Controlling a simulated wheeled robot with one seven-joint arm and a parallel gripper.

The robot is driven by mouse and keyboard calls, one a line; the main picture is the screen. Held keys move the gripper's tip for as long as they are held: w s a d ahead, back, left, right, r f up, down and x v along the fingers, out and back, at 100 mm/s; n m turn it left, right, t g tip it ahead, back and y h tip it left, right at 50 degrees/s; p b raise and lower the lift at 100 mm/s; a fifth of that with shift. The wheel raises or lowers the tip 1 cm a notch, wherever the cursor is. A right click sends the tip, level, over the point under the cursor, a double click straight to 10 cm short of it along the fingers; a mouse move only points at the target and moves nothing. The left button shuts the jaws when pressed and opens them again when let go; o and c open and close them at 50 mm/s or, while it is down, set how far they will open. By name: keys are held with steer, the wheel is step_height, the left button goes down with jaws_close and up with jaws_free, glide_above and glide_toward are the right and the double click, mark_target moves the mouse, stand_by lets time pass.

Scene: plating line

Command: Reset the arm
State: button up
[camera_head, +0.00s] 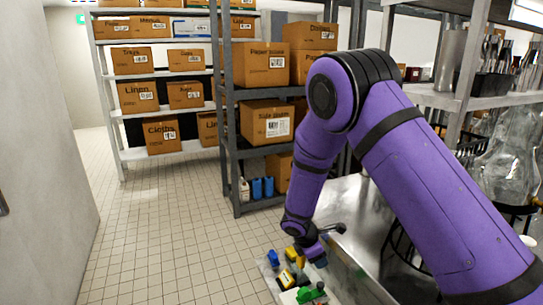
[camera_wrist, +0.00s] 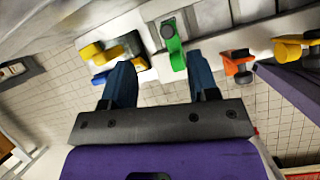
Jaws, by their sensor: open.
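My purple arm reaches down from the right in the head view, bent at the elbow. My gripper (camera_head: 315,252) hangs low beside the steel counter, partly hidden by its own wrist. In the wrist view my gripper (camera_wrist: 163,82) shows two dark blue fingers, spread apart with nothing between them. Beyond the fingertips are a green item (camera_wrist: 174,50), a yellow item (camera_wrist: 101,53) and an orange item (camera_wrist: 237,62) at a pale surface. The green item (camera_head: 311,293) also shows in the head view, below the gripper.
A steel counter (camera_head: 345,240) stands right beside the gripper. Shelves with cardboard boxes (camera_head: 265,62) stand at the back, with blue bottles (camera_head: 262,187) low down. A white wall (camera_head: 60,150) bounds the left. The tiled floor (camera_head: 165,230) between is clear.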

steer(key=s+d+r+m+y, duration=0.1)
steer(key=s+d+r+m, duration=0.25)
steer(key=r, duration=0.65)
steer(key=s+d+r+m+y, duration=0.1)
steer(key=s+d+r+m, duration=0.25)
steer(key=r, duration=0.55)
steer(key=s+d+r+m, duration=0.3)
steer(key=d+r+m, duration=0.1)
steer(key=r, duration=0.6)
steer(key=s+d+r+m+t+y, duration=0.1)
steer(key=s+r+m, duration=0.3)
steer(key=s, duration=0.7)
steer(key=s+d+r+m+t+y, duration=0.2)
steer(key=s+r, duration=0.5)
steer(key=s, duration=0.5)
steer(key=d+m, duration=0.1)
steer(key=m, duration=0.1)
steer(key=shift+d+m, duration=0.2)
steer(key=shift+m, duration=0.2)
steer(key=shift+s, duration=0.55)
steer(key=m+g, duration=0.5)
glide_above(321, 284)
step_height(321, 284, down, 43)
step_height(321, 284, down, 12)
steer(key=shift+r, duration=0.2)
steer(key=shift+c, duration=0.4)
